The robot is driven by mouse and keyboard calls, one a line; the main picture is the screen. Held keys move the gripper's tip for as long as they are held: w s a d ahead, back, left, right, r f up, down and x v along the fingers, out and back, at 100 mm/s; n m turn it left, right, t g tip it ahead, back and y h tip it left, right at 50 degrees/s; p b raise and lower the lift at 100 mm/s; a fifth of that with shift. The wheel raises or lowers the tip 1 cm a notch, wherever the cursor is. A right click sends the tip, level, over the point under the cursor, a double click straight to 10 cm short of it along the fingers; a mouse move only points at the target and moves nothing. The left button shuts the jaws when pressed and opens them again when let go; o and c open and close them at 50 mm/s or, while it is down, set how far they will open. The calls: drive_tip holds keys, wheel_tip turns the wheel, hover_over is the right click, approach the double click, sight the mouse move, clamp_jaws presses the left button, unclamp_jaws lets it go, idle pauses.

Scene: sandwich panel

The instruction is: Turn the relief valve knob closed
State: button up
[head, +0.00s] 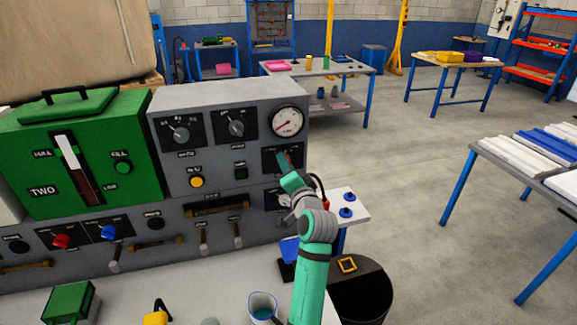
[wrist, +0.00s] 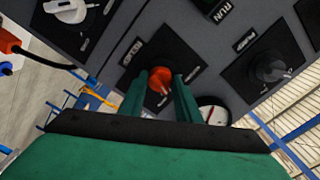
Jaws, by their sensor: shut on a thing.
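The red-orange relief valve knob (wrist: 160,80) sits on a dark plate on the grey panel, with a small label beside it. In the wrist view, my gripper (wrist: 161,90) has its two green fingers on either side of the knob, shut on it. In the head view, my gripper (head: 286,162) is at the right end of the panel, below the round gauge (head: 288,122). There the knob is mostly hidden behind my gripper, with only a little red showing. The knob's exact angle is hard to read.
The gauge also shows behind the fingers in the wrist view (wrist: 212,112). Close by are a dark rotary knob (wrist: 270,68), a white knob (wrist: 70,10) and an orange plug with a black cable (wrist: 10,42). A green unit (head: 80,150) stands at left.

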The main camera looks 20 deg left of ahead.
drive_tip(key=shift+d+n, duration=0.15)
drive_tip(key=shift+n, duration=5.45)
drive_tip(key=o, duration=1.1)
drive_tip(key=shift+c, duration=0.2)
drive_tip(key=shift+s, duration=0.1)
drive_tip(key=v, duration=1)
drive_tip(key=shift+s+d, duration=0.2)
drive_tip(key=shift+s, duration=0.05)
